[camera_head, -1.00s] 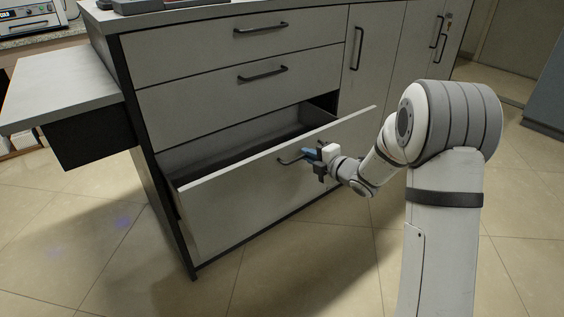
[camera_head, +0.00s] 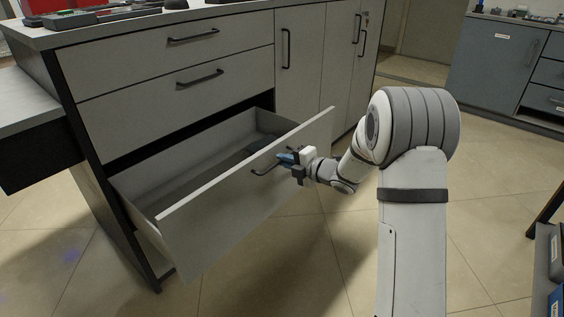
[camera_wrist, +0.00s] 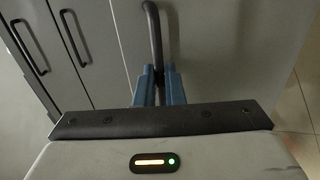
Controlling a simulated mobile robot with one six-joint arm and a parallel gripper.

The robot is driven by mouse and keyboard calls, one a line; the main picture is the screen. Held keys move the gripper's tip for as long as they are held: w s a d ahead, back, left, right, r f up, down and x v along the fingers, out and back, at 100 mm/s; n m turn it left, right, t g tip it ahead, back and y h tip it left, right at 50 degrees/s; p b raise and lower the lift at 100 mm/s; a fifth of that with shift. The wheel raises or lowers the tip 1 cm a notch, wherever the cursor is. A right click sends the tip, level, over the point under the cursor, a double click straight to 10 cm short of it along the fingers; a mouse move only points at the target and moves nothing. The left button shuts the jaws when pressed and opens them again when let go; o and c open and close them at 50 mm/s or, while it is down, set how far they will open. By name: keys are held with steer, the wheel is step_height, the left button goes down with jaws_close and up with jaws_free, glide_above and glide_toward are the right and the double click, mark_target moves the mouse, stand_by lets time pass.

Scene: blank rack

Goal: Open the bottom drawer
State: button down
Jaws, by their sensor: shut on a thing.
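The bottom drawer (camera_head: 245,200) of the light grey cabinet is pulled well out in the head view, its inside showing behind the front panel. A dark object lies inside toward its right end, too shaded to name. The drawer's black bar handle (camera_head: 264,170) is on the front panel. My gripper (camera_head: 285,158) is at the handle's right part, with its blue fingers closed around the bar. In the wrist view the blue fingers of my gripper (camera_wrist: 158,85) pinch the dark handle (camera_wrist: 153,35), which runs up from them against the grey panel.
Two shut drawers, the top (camera_head: 150,55) and the middle (camera_head: 180,88), sit above. Shut cabinet doors (camera_head: 300,55) stand to the right. A side shelf (camera_head: 25,100) juts out at left. Tiled floor (camera_head: 300,265) is clear in front of the drawer.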

steer(key=shift+s+a+r, duration=0.1)
steer(key=shift+a, duration=0.2)
steer(key=c, duration=1.8)
jaws_free()
steer(key=shift+s+a, duration=0.1)
steer(key=shift+s, duration=0.05)
steer(key=shift+o, duration=1.3)
steer(key=p+v, duration=0.2)
steer(key=v, duration=0.5)
steer(key=shift+s+d, duration=0.2)
steer(key=shift+d, duration=0.15)
